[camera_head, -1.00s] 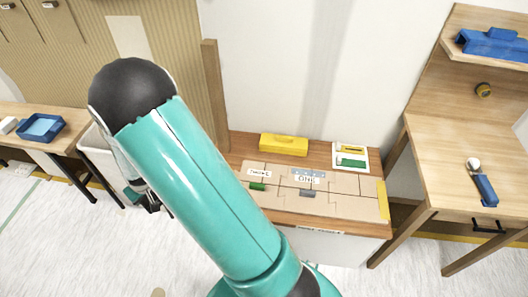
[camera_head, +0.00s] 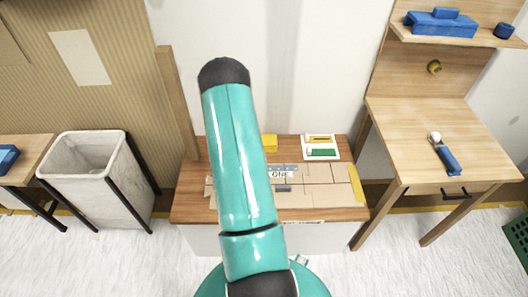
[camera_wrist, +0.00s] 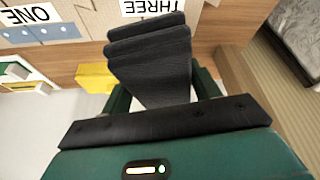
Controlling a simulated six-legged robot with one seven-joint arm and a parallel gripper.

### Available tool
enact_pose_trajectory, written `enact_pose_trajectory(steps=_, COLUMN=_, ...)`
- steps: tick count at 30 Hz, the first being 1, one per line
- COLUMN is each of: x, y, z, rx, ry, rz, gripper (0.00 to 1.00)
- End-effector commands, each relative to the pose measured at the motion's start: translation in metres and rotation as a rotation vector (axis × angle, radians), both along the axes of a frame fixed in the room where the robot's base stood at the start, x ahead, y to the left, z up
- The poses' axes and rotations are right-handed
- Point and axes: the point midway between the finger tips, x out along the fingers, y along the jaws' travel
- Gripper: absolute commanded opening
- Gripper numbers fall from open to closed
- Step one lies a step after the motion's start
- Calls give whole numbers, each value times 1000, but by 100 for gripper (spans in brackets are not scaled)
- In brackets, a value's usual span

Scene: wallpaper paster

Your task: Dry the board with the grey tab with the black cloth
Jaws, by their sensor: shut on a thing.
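My gripper (camera_wrist: 160,88) is shut on a folded black cloth (camera_wrist: 150,58) in the wrist view; the cloth sticks out beyond the dark green fingers. In the head view my arm hides the gripper and the cloth. Pale brown boards (camera_head: 315,196) lie on the wooden bench top. A small grey tab (camera_head: 283,188) shows on one board, just right of my arm. My arm covers the left part of the boards. I cannot tell whether the boards are wet.
The wooden bench (camera_head: 190,206) has a ONE label at its boards. A yellow block (camera_head: 269,143) and white tray (camera_head: 321,153) stand behind. A grey bin (camera_head: 90,170) stands left; a wooden desk (camera_head: 420,130) with a blue-handled tool (camera_head: 446,158) stands right. White floor lies in front.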

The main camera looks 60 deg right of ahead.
Motion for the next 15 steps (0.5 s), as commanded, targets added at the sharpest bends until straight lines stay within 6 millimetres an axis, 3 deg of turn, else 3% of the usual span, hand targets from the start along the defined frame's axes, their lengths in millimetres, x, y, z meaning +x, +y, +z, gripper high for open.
enact_pose_trajectory(steps=3, x=-47, y=-43, z=-15, rx=1, ry=0, rz=-100, gripper=38)
enact_pose_trajectory(steps=7, x=-87, y=-74, z=-27, rx=1, ry=0, rz=-179, gripper=38)
enact_pose_trajectory(steps=10, x=-107, y=-88, z=-32, rx=0, ry=-1, rz=-216, gripper=38)
enact_pose_trajectory(steps=15, x=-118, y=-95, z=-35, rx=1, ry=-1, rz=-238, gripper=38)
